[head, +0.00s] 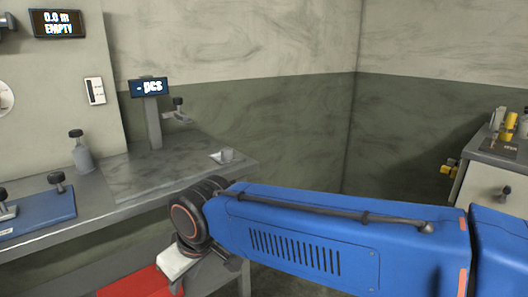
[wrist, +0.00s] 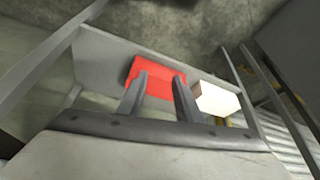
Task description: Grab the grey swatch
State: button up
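I cannot pick out a grey swatch for certain. A small pale flat piece (head: 216,158) with a small grey cup-like item (head: 227,154) lies near the right end of the grey bench in the head view; it is too small to tell what it is. My gripper (wrist: 160,78) is open in the wrist view, its two fingers apart with nothing visible between them except the red item (wrist: 158,80) beyond. In the head view my blue arm reaches left below the bench, and the gripper's fingertips cannot be made out.
The grey bench (head: 75,212) holds a blue board (head: 35,213), a grey bottle (head: 81,155) and a post with a display (head: 149,86). The red item lies on a lower grey shelf (wrist: 100,55), beside a white block (wrist: 215,98). A cabinet (head: 490,185) stands far right.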

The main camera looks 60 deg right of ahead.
aim_at(226, 156)
jog(key=z, duration=1)
